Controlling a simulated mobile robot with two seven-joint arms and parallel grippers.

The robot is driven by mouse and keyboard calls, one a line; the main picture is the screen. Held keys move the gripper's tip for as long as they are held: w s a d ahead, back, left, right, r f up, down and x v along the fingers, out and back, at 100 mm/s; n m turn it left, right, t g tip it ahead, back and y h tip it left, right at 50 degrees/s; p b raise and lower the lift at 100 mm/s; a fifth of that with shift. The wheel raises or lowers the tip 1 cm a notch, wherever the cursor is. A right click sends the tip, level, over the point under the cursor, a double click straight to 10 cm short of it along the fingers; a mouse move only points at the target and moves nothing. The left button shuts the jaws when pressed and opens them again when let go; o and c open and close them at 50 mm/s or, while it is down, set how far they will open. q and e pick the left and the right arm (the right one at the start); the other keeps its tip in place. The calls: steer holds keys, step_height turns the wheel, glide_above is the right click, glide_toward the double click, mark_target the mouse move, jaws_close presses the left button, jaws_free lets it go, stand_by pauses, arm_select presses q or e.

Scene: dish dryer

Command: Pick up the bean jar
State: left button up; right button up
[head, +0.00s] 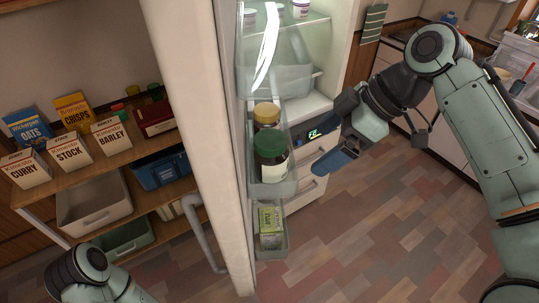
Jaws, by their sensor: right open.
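Two jars stand in a door shelf of the open fridge. The front one (271,157) is dark with a green lid and a pale label. The one behind it (266,114) has a yellow lid and is partly hidden. I cannot read which one holds beans. My right gripper (328,142) is open and empty, to the right of the jars and apart from them, with its fingers pointing left toward the shelf. My left arm shows at the bottom left, but its gripper is not in view.
The fridge door (190,120) stands upright left of the jars. A lower door shelf holds a green and white carton (270,222). Fridge drawers (305,185) lie behind my right gripper. Shelving with boxes (72,150) and bins (93,205) is at left. The floor at lower right is clear.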

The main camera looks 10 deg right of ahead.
mark_target(283, 141)
steer(key=w+a, duration=0.1)
steer(key=a, duration=0.1)
steer(key=w+a, duration=0.1)
steer(key=a, duration=0.1)
steer(key=w+a, duration=0.1)
steer(key=a, duration=0.1)
steer(key=shift+p, duration=0.4)
steer(key=b+x, duration=0.1)
steer(key=x, duration=0.4)
steer(key=shift+s, duration=0.15)
arm_select(q)
steer(key=shift+w+a+r, duration=0.1)
steer(key=shift+w, duration=0.1)
arm_select(e)
steer(key=shift+r, duration=0.1)
steer(key=c, duration=1.4)
